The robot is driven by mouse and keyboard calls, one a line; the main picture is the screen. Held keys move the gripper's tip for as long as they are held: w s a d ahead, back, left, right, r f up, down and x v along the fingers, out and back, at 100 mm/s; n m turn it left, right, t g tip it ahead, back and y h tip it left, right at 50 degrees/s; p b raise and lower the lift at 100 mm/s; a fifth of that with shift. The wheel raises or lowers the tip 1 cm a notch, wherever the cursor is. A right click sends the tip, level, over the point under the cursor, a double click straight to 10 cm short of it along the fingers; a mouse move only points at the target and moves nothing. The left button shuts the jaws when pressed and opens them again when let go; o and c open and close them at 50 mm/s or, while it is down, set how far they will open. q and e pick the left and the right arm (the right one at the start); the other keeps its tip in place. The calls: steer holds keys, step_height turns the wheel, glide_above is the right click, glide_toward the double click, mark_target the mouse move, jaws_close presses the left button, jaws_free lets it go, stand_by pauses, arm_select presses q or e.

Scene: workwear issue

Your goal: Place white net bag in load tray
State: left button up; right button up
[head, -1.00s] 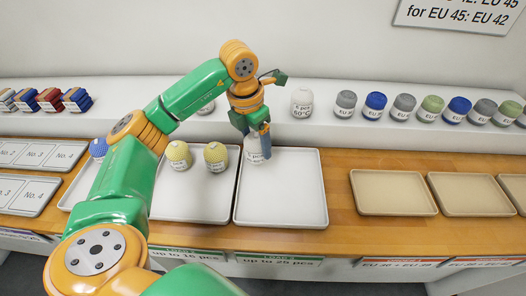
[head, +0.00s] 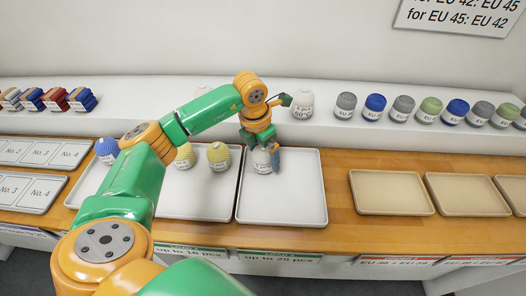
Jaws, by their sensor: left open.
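A white net bag (head: 261,164) with a label band stands in the upper left part of a white load tray (head: 285,205). My left gripper (head: 264,151) is open right at this bag, with a blue finger at its right side. The gripper hides part of the bag's top, and I cannot tell whether the fingers touch it. Another white net bag (head: 303,106), labelled 50°C, stands on the back shelf. A further white bag (head: 203,92) there is mostly hidden behind my left arm. My right gripper is not in view.
Yellow bags (head: 218,158) stand in the tray to the left (head: 195,208), and a blue bag (head: 107,150) stands further left. Grey, blue and green bags (head: 375,106) line the shelf at right. Empty tan trays (head: 390,193) lie at right. The load tray's front is clear.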

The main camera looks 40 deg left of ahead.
arm_select(q)
step_height(320, 180, up, 12)
steer(key=s, duration=0.1)
steer(key=shift+s+a, duration=0.2)
steer(key=shift+s, duration=0.15)
steer(key=shift+r, duration=0.1)
